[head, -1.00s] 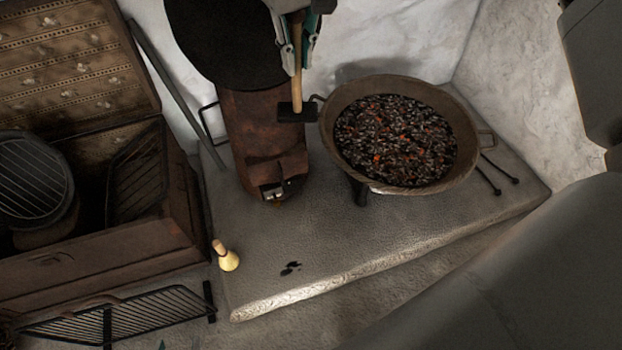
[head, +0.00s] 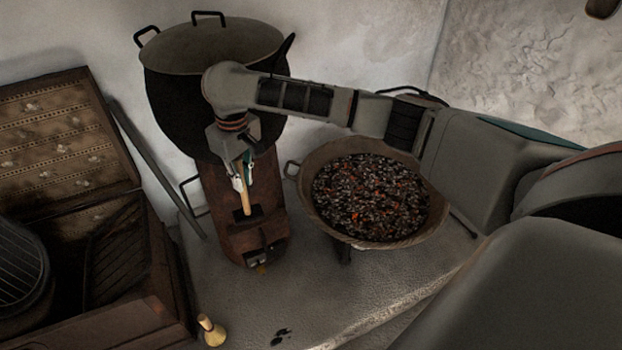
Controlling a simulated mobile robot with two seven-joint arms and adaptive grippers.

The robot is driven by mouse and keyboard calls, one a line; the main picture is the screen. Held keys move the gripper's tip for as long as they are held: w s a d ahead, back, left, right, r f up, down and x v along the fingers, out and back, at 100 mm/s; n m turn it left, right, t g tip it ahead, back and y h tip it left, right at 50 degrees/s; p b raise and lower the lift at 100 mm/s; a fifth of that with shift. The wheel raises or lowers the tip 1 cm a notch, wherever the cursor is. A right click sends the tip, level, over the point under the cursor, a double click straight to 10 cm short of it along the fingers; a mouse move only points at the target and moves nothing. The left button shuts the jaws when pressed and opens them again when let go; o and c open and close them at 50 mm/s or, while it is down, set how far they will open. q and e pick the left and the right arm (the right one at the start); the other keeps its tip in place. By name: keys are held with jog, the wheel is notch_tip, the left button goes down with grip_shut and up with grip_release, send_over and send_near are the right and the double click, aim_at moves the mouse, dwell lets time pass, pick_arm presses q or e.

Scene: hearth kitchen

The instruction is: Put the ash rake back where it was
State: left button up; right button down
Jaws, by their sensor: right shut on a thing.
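The rake hangs nearly upright, head down, in front of the rusty stove (head: 225,210) as seen from the head. I cannot tell whether the head touches the stove. My right arm reaches across from the right, over the coal pan and in front of the big pot. My left gripper is not in view.
An open chest (head: 110,325) is at left, and a small brush (head: 211,331) lies on the stone slab (head: 300,298). The slab's front is mostly clear.

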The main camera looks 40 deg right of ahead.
jog(key=s+d+f, duration=0.3)
jog(key=d+f, duration=0.1)
jog(key=f, duration=0.4)
jog(key=s+d+f+p, duration=0.1)
jog(key=s+d+f, duration=0.35)
jog(key=f, duration=0.45)
jog(key=s+d+f, duration=0.3)
jog(key=d+f, duration=0.2)
jog(key=f, duration=0.3)
notch_tip(320, 180, down, 20)
jog(key=b, duration=0.9)
jog(key=shift+a+f+n+g+b, duration=0.15)
jog(key=shift+f+n+g+b, duration=0.05)
jog(key=shift+n+g+b, duration=0.15)
jog(key=c, duration=2)
grip_release()
jog(key=shift+c, duration=0.2)
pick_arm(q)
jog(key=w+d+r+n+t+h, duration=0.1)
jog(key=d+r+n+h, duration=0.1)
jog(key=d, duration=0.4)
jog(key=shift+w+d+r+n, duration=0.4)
